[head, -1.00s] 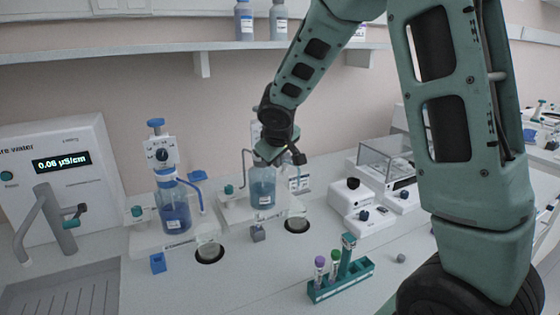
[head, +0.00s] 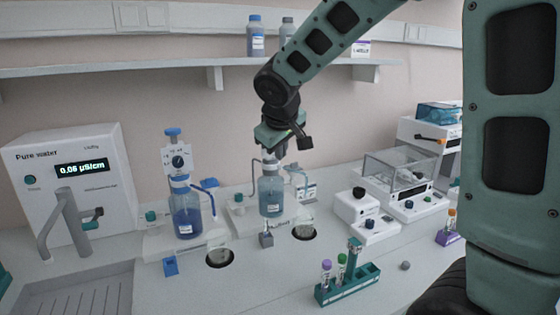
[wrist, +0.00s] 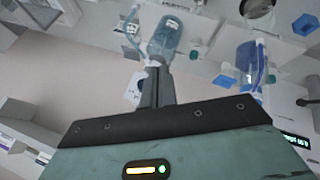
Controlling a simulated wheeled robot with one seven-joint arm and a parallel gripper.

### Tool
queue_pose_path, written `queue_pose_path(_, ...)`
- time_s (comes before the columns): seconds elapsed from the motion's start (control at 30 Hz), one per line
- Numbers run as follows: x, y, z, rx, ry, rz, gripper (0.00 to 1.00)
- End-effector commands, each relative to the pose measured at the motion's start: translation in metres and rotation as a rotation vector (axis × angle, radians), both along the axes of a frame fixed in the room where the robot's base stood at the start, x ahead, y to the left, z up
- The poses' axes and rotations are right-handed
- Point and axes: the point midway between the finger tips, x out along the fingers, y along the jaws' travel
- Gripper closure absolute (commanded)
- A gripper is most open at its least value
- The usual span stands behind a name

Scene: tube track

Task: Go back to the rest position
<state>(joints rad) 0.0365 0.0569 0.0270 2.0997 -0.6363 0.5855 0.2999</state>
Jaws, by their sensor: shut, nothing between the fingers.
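My gripper (head: 273,157) hangs in the air at the end of my green arm, above the bench. In the head view it is in front of the right blue-liquid dispenser bottle (head: 271,195) and partly covers its top. In the wrist view my gripper (wrist: 156,72) shows its two dark fingers together, with nothing held between them. That bottle (wrist: 165,38) lies just beyond the fingertips in the picture; I cannot tell the exact gap.
A second dispenser bottle (head: 186,212) stands left, beside the pure water unit (head: 72,170). A green tube rack (head: 348,286) with capped tubes is at the front. A balance (head: 400,175) stands right. A shelf (head: 150,68) with bottles runs along the wall.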

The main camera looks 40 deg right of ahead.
Motion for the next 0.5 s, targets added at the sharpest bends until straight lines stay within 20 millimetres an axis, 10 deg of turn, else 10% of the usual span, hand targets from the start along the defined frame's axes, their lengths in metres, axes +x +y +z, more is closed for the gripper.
queue_pose_path(0.33,-0.005,0.005,0.006,0.002,0.003,0.004,1.0)
queue_pose_path(0.5,-0.024,0.054,-0.013,0.057,0.057,0.078,1.0)
